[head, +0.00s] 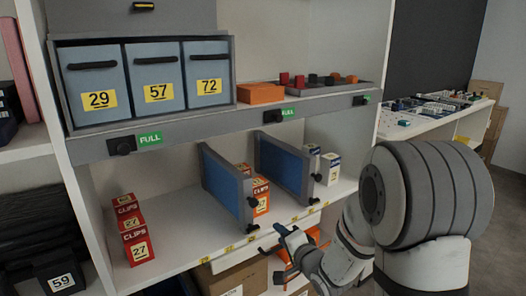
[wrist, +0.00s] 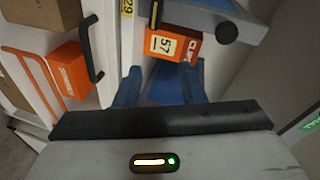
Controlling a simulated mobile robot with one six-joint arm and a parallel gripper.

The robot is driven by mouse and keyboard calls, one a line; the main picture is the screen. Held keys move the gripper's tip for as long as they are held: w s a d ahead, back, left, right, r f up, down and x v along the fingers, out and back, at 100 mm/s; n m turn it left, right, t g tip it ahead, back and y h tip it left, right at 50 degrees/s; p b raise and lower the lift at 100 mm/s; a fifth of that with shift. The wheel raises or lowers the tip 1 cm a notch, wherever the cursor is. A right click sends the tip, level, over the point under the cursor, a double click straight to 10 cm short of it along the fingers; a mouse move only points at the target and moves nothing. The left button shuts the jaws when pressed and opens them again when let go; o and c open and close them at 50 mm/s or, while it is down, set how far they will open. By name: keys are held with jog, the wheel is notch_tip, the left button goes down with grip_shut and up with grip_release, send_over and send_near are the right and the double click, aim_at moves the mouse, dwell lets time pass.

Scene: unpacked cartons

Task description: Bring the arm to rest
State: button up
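My arm reaches in from the right in the head view. My gripper (head: 287,236) is in front of the middle shelf's front edge, near the lower ends of the blue dividers. In the wrist view the two blue fingers of my gripper (wrist: 160,78) stand apart with nothing visibly held between them. An orange clips carton (wrist: 172,45) marked 57 lies beyond the fingertips, apart from them as far as I can see.
Two blue dividers (head: 226,183) split the middle shelf (head: 180,215). Red clips cartons (head: 137,243) marked 27 stand at left. Grey bins (head: 155,80) marked 29, 57 and 72 are above. An orange box (wrist: 71,70) and a black handle (wrist: 88,48) are left in the wrist view.

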jog(key=s+d+r+n+g+h+p, duration=0.25)
jog(key=s+d+r+p, duration=0.2)
jog(key=r, duration=0.25)
jog(key=s+d+r+n+g+h+p, duration=0.25)
jog(key=d+r+h+p, duration=0.2)
jog(key=r, duration=0.25)
jog(key=s+r+n+g+p, duration=0.2)
jog(key=s+r+p, duration=0.3)
jog(key=s, duration=0.5)
jog(key=s+r+n+g+p, duration=0.2)
jog(key=s+r+g+p, duration=0.2)
jog(key=s, duration=0.6)
notch_tip(320, 180, up, 2)
jog(key=shift+s+r+n+g+p, duration=0.2)
jog(key=shift+n+g+p, duration=0.15)
jog(key=shift+p, duration=0.35)
